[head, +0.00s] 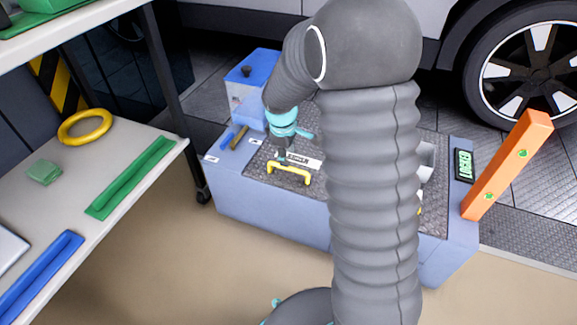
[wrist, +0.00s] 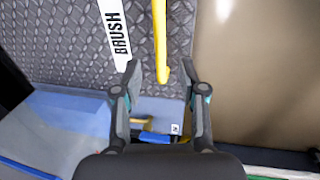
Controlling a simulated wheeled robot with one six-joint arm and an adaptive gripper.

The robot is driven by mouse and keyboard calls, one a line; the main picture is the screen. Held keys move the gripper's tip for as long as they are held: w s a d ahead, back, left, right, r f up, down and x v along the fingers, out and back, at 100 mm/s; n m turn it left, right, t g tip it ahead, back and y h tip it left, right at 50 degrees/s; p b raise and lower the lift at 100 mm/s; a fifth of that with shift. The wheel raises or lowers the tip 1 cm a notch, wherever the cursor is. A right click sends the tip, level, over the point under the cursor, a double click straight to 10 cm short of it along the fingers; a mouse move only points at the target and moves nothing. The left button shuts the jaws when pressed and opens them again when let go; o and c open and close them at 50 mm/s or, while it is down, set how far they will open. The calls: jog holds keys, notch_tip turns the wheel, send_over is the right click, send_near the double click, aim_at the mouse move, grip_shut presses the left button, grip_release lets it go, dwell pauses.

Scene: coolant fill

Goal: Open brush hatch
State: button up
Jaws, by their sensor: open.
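The brush hatch (head: 258,172) is a dark diamond-plate lid on the blue-grey cabinet (head: 270,215) and lies flat; its plate fills the upper left of the wrist view (wrist: 62,45). A yellow bar handle (head: 290,170) stands on it beside a white label (head: 304,161), which reads BRUSH in the wrist view (wrist: 117,35). My gripper (head: 281,157) is just above the lid by the handle. In the wrist view my gripper (wrist: 160,70) is open, with the near end of the handle (wrist: 160,42) between its fingertips. I cannot tell whether the fingers touch it.
A blue box (head: 245,90) stands at the cabinet's back left. An orange post (head: 507,165) rises at its right end. A workbench (head: 75,170) with a yellow ring (head: 85,127) and green and blue trays is at left. A car wheel (head: 525,70) is behind. My arm hides the cabinet's middle.

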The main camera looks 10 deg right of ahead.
aim_at(289, 168)
jog(key=f, duration=0.4)
jog(key=w+f, duration=0.1)
jog(key=f, duration=0.1)
jog(key=shift+d+b, duration=0.3)
jog(key=shift+d, duration=0.1)
grip_shut()
